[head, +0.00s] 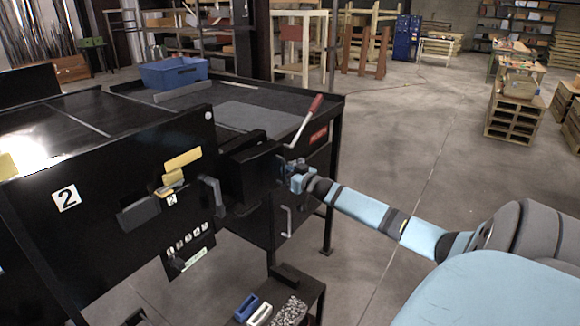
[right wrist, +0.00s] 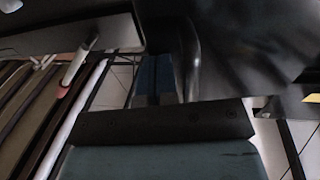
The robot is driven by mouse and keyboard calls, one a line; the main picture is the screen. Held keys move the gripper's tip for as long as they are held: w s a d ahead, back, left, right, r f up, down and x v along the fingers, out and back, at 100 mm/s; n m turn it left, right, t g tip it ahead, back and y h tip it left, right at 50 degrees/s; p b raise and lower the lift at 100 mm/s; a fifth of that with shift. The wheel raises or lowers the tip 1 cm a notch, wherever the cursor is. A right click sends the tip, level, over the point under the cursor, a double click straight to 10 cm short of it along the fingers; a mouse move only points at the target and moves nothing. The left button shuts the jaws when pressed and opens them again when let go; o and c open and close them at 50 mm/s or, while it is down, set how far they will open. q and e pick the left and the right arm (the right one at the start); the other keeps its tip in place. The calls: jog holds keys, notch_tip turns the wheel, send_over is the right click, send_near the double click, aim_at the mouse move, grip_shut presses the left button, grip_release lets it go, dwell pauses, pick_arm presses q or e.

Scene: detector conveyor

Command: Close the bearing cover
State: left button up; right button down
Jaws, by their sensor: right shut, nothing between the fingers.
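The black machine has a dark boxy housing (head: 248,172) at its right end, which may be the bearing cover. I cannot tell how far it stands open. My right gripper (head: 284,166) is shut and empty at the right side of this housing, very near it; contact is unclear. In the right wrist view the blue fingers (right wrist: 155,80) are together, beside a curved black bar (right wrist: 188,60) and under a large dark panel (right wrist: 255,45). The panel hides part of what lies ahead. My left gripper is not in view.
A red-handled lever (head: 308,118) rises just above my right gripper. A grey handle (head: 288,222) sits below it. A blue bin (head: 173,73) stands on the machine top. Open floor lies to the right.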

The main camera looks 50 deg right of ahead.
jog(key=shift+w+d+n+y+b, duration=0.2)
jog(key=shift+w+d+b, duration=0.1)
jog(key=shift+w, duration=0.45)
jog(key=shift+w+d+n+y+b, duration=0.1)
jog(key=shift+w+d+y+b, duration=0.15)
jog(key=shift+w, duration=0.5)
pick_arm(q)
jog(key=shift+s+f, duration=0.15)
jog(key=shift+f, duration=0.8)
pick_arm(e)
jog(key=shift+d, duration=0.1)
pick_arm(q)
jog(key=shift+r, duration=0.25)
pick_arm(e)
jog(key=shift+r, duration=0.2)
